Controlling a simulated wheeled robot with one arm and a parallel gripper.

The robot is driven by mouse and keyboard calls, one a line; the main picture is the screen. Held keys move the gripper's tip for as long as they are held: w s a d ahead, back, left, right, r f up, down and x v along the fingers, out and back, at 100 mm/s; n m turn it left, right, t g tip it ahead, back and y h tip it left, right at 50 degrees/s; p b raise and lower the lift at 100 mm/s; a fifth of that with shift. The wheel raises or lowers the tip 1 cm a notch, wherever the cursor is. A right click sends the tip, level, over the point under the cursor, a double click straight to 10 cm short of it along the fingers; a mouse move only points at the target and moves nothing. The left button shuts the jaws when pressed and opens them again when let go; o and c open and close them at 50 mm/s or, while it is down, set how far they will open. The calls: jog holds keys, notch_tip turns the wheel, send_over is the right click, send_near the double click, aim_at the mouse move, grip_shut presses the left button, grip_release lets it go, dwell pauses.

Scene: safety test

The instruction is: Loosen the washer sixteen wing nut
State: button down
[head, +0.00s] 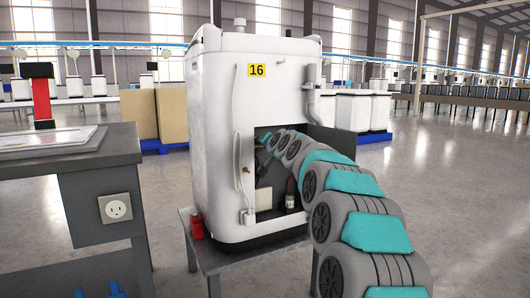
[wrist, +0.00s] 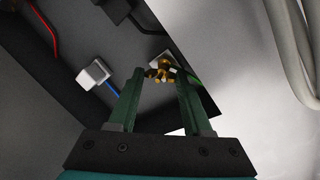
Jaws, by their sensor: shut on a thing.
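The white washer (head: 212,110) with a yellow 16 label (head: 257,70) stands upright on a grey stand (head: 215,258). My arm reaches into a dark opening low on its right-hand face, and my gripper is hidden there in the head view. In the wrist view, a small brass wing nut (wrist: 163,63) sits at a fitting inside the dark compartment. The two green fingers of my gripper (wrist: 160,74) are on either side of it, with their tips at the wing nut, shut on it. How far it is turned cannot be told.
Inside the compartment are a white connector (wrist: 93,75) with a blue wire and a red wire (wrist: 45,30). A red can (head: 197,227) stands at the stand's left corner. A grey workbench (head: 100,150) is at the left. Open floor (head: 455,200) lies to the right.

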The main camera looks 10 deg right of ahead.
jog(key=shift+a+f+n+t+b, duration=0.1)
jog(key=shift+f+n+t+b, duration=0.2)
jog(key=shift+n+b, duration=0.5)
jog(key=shift+r+n, duration=0.1)
jog(key=shift+n, duration=0.2)
jog(key=c, duration=0.6)
grip_release()
jog(key=shift+r, duration=0.1)
jog(key=s+p, duration=0.1)
jog(key=s, duration=0.6)
jog(key=shift+s+d+r, duration=0.35)
jog(key=shift+d+r, duration=0.05)
jog(key=shift+d, duration=0.05)
